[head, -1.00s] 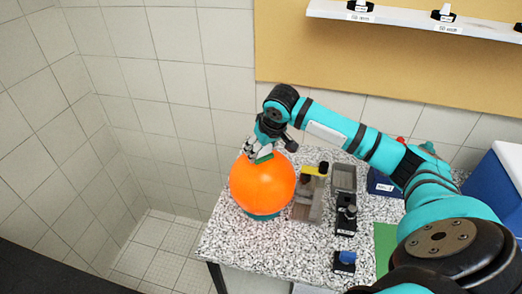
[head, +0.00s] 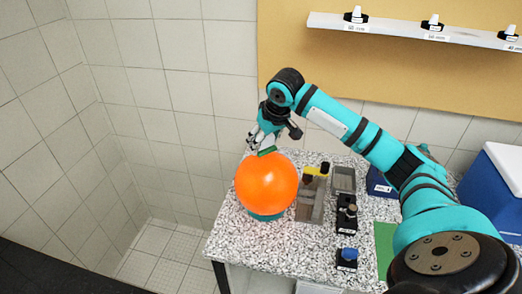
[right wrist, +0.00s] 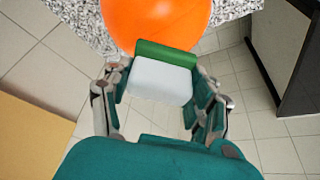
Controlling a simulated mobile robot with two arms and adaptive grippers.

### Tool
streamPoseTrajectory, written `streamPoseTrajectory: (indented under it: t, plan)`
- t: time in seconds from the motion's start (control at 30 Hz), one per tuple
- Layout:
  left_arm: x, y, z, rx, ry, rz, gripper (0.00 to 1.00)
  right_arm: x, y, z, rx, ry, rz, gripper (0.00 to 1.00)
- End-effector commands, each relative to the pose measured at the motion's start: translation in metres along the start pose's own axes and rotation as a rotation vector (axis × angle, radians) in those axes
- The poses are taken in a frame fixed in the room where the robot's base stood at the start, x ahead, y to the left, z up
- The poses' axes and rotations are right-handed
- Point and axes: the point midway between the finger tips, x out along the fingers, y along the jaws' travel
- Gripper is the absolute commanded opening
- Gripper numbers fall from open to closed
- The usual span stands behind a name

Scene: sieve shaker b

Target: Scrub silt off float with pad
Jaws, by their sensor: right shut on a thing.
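The orange float (head: 266,184) is a large ball resting in a teal ring-shaped base (head: 266,216) on the speckled table. No silt can be made out on the side that shows. My right gripper (head: 266,147) is above the top of the float, pointing down. It is shut on the pad (right wrist: 168,72), a white block with a green face. The pad's green edge also shows in the head view (head: 267,152), at the float's top; whether it touches cannot be told. The float also shows in the right wrist view (right wrist: 155,22). My left gripper is not in view.
Right of the float, the speckled table (head: 238,240) holds a grey divided tray (head: 309,212), a grey bin (head: 344,180), dark holders (head: 346,222), a blue-topped piece (head: 347,257) and a green mat (head: 384,240). A blue-and-white cooler (head: 495,185) stands far right. A shelf (head: 390,28) hangs above.

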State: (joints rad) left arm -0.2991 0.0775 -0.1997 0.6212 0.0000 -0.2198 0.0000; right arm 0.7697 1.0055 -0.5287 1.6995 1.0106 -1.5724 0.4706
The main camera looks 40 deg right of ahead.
Motion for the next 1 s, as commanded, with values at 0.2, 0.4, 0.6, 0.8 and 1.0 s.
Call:
streamPoseTrajectory:
  t: [0.2, 0.4, 0.6, 0.8, 1.0]
  plan:
    - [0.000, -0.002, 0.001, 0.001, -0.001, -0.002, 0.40, -0.016, 0.009, -0.008, 0.004, 0.001, 0.001, 0.28]
    - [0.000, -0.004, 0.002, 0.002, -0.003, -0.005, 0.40, -0.019, 0.011, -0.009, 0.004, 0.000, 0.001, 0.28]
    - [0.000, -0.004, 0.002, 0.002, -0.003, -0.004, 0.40, -0.019, 0.011, -0.009, 0.004, 0.000, 0.001, 0.28]
    - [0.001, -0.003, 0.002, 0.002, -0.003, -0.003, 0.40, -0.018, 0.010, -0.009, 0.003, 0.000, 0.001, 0.28]
    - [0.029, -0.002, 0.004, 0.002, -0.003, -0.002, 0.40, 0.008, -0.027, 0.013, -0.017, -0.008, -0.005, 0.28]
